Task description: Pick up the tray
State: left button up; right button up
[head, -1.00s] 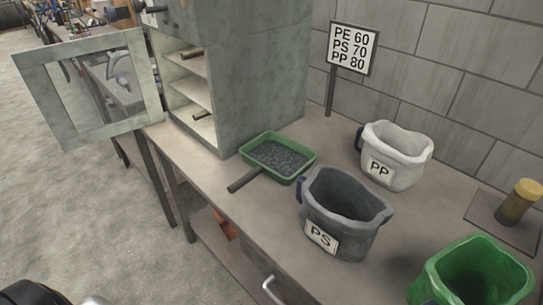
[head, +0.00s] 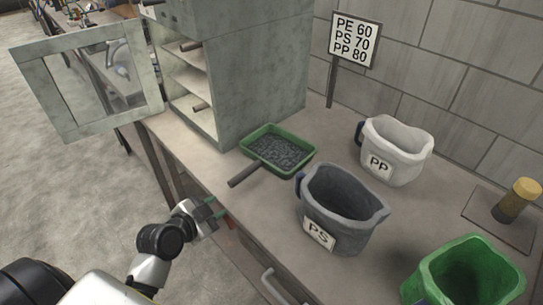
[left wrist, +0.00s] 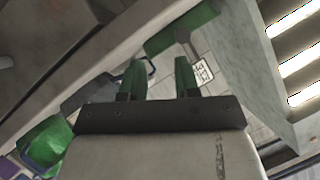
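The tray (head: 252,146) is green and shallow, holds dark pellets, and lies flat on the workbench beside the grey cabinet. Its dark handle (head: 250,173) points toward the bench's front edge. My left gripper (head: 217,208) is near the front edge of the bench, below and left of the handle in the head view, apart from it. In the left wrist view its two green fingers (left wrist: 159,80) are spread with nothing between them. A green shape that looks like the tray (left wrist: 168,37) shows beyond the fingers there. My right gripper is not in view.
A dark grey PS bucket (head: 335,215) stands close right of the tray. A white PP bucket (head: 400,150), a green bucket (head: 470,275) and a sign (head: 355,40) are farther off. The cabinet (head: 262,80) has its door (head: 90,80) swung open left.

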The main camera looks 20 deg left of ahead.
aim_at(231, 184)
pick_arm(q)
jog(key=shift+t, duration=0.6)
jog(key=w, duration=0.2)
jog(key=w+a, duration=0.1)
jog(key=w, duration=0.2)
jog(key=shift+w+a+r+p, duration=0.1)
jog(key=shift+w+r+p, duration=0.05)
jog(key=shift+w+p, duration=0.2)
jog(key=p+x, duration=0.1)
jog(key=x, duration=0.3)
jog(key=shift+w, duration=0.35)
jog(key=shift+w+f, duration=0.35)
jog(key=shift+r, duration=0.1)
grip_shut()
